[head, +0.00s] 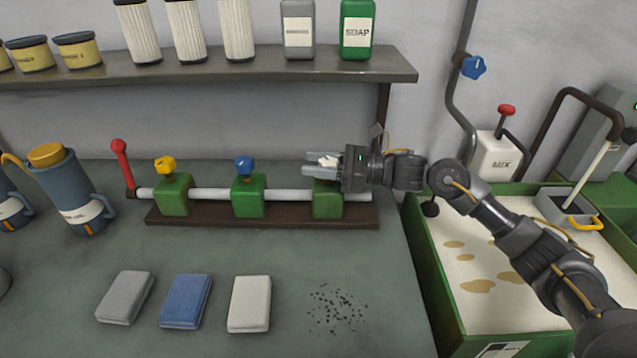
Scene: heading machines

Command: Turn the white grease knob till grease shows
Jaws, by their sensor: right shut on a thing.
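The white grease knob (328,161) sits on top of the rightmost green block (328,205) of the grease manifold. My right gripper (322,163) reaches in from the right and is shut on the white knob, its fingers hiding part of it. A yellow knob (165,164) and a blue knob (245,166) stand on the other two green blocks. A pale pipe (285,196) runs through the blocks, with a red-handled lever (122,165) at its left end. I see no grease clearly at the blocks. My left gripper is out of view.
Grey, blue and white folded cloths (249,304) and dark crumbs (335,309) lie on the front of the bench. Blue jugs (73,190) stand at the left. A shelf (220,70) with containers is above. A green-edged tray (440,285) with puddles is at the right.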

